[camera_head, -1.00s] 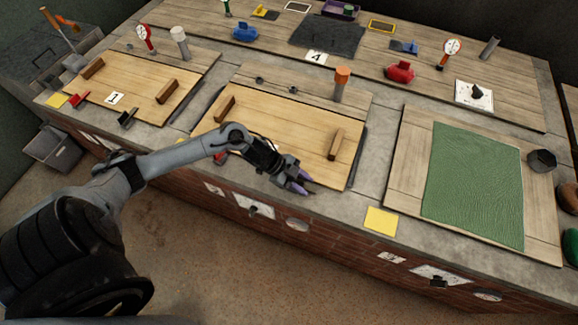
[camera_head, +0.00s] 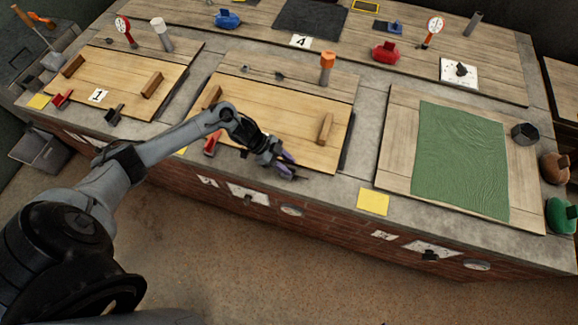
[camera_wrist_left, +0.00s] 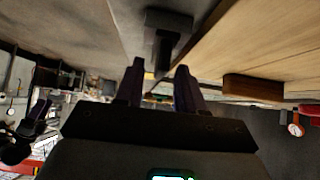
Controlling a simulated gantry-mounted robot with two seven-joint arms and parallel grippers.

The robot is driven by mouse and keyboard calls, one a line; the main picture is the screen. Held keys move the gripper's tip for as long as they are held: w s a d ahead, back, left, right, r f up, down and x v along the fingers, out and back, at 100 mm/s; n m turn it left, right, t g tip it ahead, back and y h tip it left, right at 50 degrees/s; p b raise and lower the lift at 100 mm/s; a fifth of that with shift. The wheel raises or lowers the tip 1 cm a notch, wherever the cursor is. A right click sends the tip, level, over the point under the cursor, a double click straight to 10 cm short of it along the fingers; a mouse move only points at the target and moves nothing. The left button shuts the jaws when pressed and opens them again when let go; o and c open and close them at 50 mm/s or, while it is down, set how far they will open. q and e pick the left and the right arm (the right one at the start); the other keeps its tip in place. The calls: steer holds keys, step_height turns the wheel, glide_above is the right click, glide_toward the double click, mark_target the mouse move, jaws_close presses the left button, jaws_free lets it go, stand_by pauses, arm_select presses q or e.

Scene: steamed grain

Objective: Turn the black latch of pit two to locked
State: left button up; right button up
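Pit two's wooden lid (camera_head: 275,115), with two raised handles, lies in the middle of the counter. My left gripper (camera_head: 290,168) is at its front edge, its purple fingers apart and empty. In the left wrist view the fingers (camera_wrist_left: 158,88) point forward with a gap between them. A black T-shaped piece, seemingly the black latch (camera_wrist_left: 167,28), shows just above and beyond the fingertips, beside the lid's edge; I cannot tell if it touches them. In the head view the gripper mostly hides that spot. A red latch (camera_head: 212,144) sits to its left. My right gripper is out of view.
Pit one's lid (camera_head: 115,80) is at left, with a red latch (camera_head: 62,99) and a black latch (camera_head: 115,114). A yellow card (camera_head: 373,202) lies on the front ledge to the right. A green cloth (camera_head: 460,160) covers the right pit. An orange-topped post (camera_head: 327,68) stands behind pit two.

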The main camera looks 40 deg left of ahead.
arm_select(q)
steer(key=shift+w+d+f, duration=0.25)
steer(key=shift+d+f, duration=0.25)
jaws_close()
